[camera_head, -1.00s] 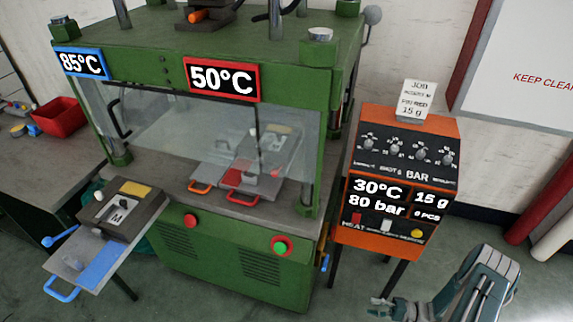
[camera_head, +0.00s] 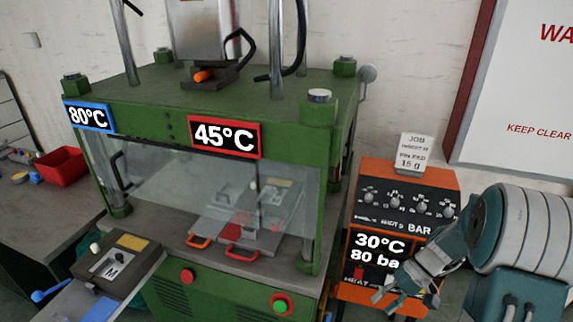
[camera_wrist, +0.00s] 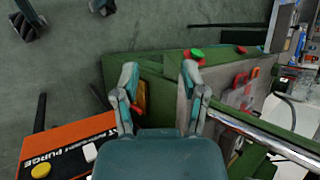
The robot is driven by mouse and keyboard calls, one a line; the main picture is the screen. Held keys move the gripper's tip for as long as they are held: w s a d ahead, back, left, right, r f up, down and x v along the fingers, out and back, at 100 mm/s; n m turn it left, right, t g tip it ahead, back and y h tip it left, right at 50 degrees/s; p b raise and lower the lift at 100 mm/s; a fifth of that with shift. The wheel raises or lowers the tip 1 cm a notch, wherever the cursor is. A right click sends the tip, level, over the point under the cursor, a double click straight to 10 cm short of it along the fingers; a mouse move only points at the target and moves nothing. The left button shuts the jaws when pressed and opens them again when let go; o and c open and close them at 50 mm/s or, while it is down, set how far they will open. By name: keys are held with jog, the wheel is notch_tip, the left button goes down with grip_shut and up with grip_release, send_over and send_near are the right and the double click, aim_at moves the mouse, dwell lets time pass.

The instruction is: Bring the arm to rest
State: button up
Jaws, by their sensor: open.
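My gripper (camera_head: 412,280) is at the lower right of the head view, in front of the orange control box (camera_head: 375,215). Its fingers are apart and nothing shows between them. In the wrist view my gripper (camera_wrist: 158,85) also shows two spread fingers, with the green press (camera_wrist: 150,75) and grey floor beyond. My teal and white arm fills the lower right corner of the head view and covers the right part of the control box's displays.
The green press (camera_head: 175,290) stands in the middle with its clear guard down; its displays read 80°C and 45°C. A mould tray (camera_head: 122,262) juts out at the lower left. A red bin (camera_head: 62,165) sits on the left bench. A white board (camera_head: 525,120) hangs at right.

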jog(key=s+a+r+t+h, duration=0.3)
jog(key=s+r, duration=0.4)
jog(key=r, duration=0.3)
jog(key=s+a+r+n+t+h, duration=0.1)
jog(key=s+a+r+t+h, duration=0.3)
jog(key=s+r, duration=0.3)
notch_tip(320, 180, up, 4)
jog(key=shift+s+a+f+t+h, duration=0.25)
jog(key=shift+s+a+t+h, duration=0.1)
jog(key=shift+t+h, duration=0.45)
